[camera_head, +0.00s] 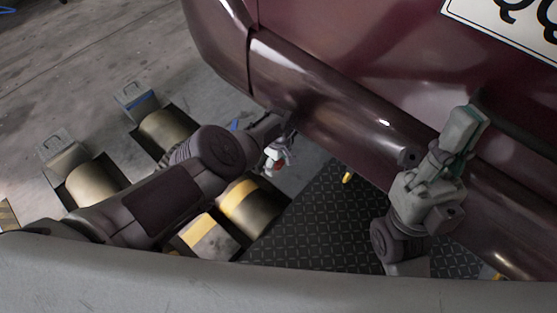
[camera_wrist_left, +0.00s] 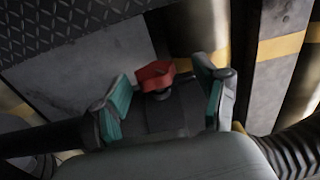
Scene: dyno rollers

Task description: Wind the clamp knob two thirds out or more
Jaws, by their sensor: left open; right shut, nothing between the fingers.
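The clamp knob (camera_wrist_left: 155,75) is red and lobed. In the left wrist view it sits between the two teal-padded fingers of my left gripper (camera_wrist_left: 163,82), which are spread apart with a gap on both sides. My right gripper (camera_head: 467,128) is shut and empty, in front of the maroon bumper.
The car's maroon bumper (camera_head: 330,95) overhangs the work area. Metal rollers (camera_head: 165,132) sit in floor recesses at the left, one with yellow bands (camera_head: 250,205). A black tread plate (camera_head: 320,225) lies between the arms. A corrugated hose (camera_wrist_left: 295,150) shows in the left wrist view.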

